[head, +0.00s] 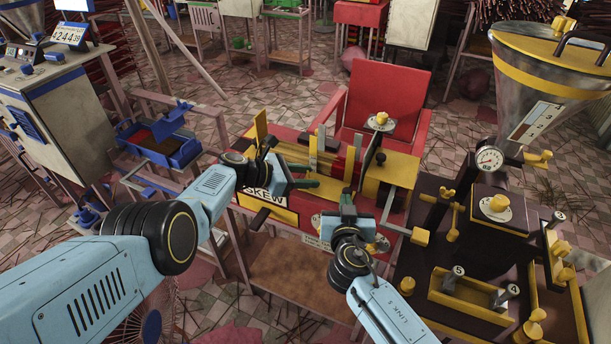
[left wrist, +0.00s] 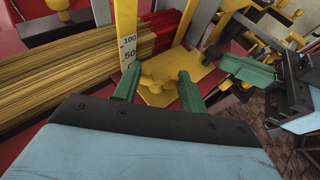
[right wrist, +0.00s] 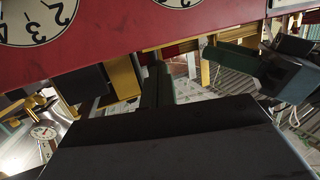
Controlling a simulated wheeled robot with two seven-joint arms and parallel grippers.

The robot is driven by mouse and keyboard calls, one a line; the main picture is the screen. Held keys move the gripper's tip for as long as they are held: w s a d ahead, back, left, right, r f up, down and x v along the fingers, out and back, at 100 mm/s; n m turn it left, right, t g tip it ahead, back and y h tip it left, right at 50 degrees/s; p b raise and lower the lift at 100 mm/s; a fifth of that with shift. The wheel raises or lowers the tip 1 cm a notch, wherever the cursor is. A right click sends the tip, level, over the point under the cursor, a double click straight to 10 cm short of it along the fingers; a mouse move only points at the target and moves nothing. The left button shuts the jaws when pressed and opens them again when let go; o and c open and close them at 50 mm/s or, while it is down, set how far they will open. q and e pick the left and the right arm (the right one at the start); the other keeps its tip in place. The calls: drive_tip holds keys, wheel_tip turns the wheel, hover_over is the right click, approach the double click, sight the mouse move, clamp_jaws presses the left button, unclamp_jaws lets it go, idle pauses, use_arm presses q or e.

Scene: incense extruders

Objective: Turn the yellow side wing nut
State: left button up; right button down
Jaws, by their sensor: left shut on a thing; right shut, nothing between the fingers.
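The yellow side wing nut (left wrist: 155,76) shows in the left wrist view, in front of a yellow plate, between the two green fingers of my left gripper (left wrist: 158,90). The left gripper is shut on it. In the head view the left gripper (head: 312,182) reaches in from the left at the front of the red machine, and the nut cannot be made out there. My right gripper (head: 348,196) is shut and empty, a little right of the left one, at the machine's front. Its fingers (right wrist: 160,84) stand together in the right wrist view.
The red machine (head: 290,215) has yellow plates and a trough of incense sticks (left wrist: 70,75), beside a scale marked 50 and 100. A red chair (head: 390,95) stands behind. A dark machine with yellow fittings (head: 470,250) stands close on the right. A blue tray (head: 175,150) is at left.

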use_arm(q)
drive_tip(key=shift+s+a+f, duration=0.1)
drive_tip(key=o, duration=1)
drive_tip(key=shift+a+r, duration=0.25)
drive_tip(key=shift+a, duration=0.15)
drive_tip(key=shift+s+a+r, duration=0.3)
drive_tip(key=shift+s+a, duration=0.15)
drive_tip(key=shift+a, duration=0.1)
drive_tip(key=v, duration=0.9)
drive_tip(key=shift+s+a, duration=0.15)
drive_tip(key=shift+a, duration=0.1)
